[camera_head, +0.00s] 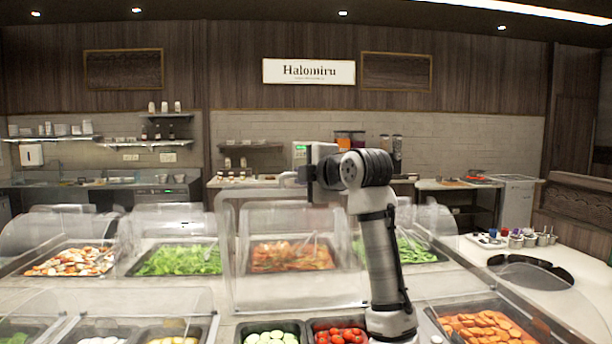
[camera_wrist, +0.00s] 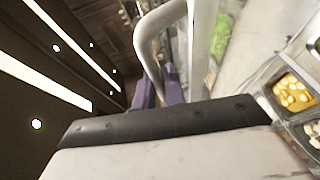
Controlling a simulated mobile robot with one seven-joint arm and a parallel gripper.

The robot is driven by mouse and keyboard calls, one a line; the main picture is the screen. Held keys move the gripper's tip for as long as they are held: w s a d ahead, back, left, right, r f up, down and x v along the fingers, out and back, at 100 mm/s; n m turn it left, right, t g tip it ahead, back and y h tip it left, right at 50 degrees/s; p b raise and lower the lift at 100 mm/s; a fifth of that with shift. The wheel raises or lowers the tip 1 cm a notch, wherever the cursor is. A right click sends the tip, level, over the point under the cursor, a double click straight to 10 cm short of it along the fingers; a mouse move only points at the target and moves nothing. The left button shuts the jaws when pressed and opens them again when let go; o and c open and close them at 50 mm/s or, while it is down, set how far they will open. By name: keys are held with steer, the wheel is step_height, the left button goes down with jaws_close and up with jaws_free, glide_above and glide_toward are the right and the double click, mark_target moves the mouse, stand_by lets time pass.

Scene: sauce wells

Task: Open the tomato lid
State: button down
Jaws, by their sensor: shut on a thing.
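The tomatoes (camera_head: 350,336) lie in a dark well in the front row, partly hidden by my arm. Sliced cucumber (camera_head: 262,337) fills the well just left of them. A clear lid (camera_head: 262,292) stands raised and nearly upright behind these two wells, which show uncovered. My gripper (camera_head: 306,182) is high above the counter at the lid's top edge, shut on the lid's grey handle (camera_head: 287,179). In the wrist view the curved handle (camera_wrist: 152,38) runs between the dark purple fingers of my gripper (camera_wrist: 160,92). The exact contact is partly hidden.
Clear lids cover the back-row wells, including greens (camera_head: 180,260). A lid (camera_head: 150,300) at front left covers white and yellow food. Orange slices (camera_head: 485,327) lie in a well at front right. Small cups (camera_head: 530,239) stand on the right counter.

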steer(key=c, duration=1.7)
jaws_free()
steer(key=shift+c, duration=0.2)
steer(key=b+v, duration=0.5)
steer(key=v, duration=0.9)
steer(key=shift+r, duration=0.1)
